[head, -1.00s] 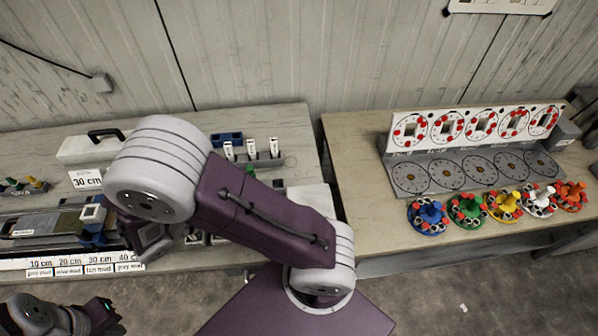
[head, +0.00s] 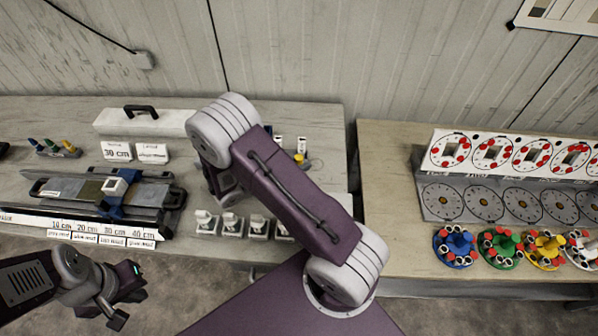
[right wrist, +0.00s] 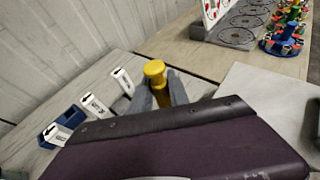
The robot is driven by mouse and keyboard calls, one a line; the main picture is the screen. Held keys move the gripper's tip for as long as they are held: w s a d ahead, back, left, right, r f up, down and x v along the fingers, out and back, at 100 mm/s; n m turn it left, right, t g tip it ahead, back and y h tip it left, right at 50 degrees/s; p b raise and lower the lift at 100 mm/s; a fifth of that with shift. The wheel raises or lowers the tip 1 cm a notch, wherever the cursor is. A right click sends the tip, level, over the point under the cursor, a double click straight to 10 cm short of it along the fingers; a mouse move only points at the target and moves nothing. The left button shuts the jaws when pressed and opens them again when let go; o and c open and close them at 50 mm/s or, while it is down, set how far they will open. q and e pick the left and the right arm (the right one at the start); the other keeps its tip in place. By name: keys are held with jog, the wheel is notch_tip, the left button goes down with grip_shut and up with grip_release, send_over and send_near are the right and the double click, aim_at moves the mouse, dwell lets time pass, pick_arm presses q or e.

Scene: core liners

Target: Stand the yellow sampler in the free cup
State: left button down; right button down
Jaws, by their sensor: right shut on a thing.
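The yellow sampler (right wrist: 155,78) stands up between the grey fingers of my right gripper (right wrist: 160,92) in the right wrist view. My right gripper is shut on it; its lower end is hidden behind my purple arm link. In the head view a small yellow part of it (head: 299,158) shows beside my right arm, which hides the gripper. My left gripper (head: 128,296) is open and empty at the lower left, in front of the table. Several white cup-like pieces (head: 231,224) stand in a row near the table's front edge. I cannot tell which cup is free.
White labelled tags (right wrist: 92,105) stand by a blue block (right wrist: 62,126). On the right table stand a grey panel with dials (head: 470,201) and coloured discs, including a yellow one (head: 544,248).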

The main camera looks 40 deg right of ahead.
notch_tip(320, 180, down, 4)
jog(key=shift+d+r, duration=0.1)
jog(key=shift+f, duration=0.2)
jog(key=c, duration=1.6)
grip_release()
jog(key=o, duration=0.3)
jog(key=shift+f, duration=0.1)
jog(key=shift+o, duration=0.2)
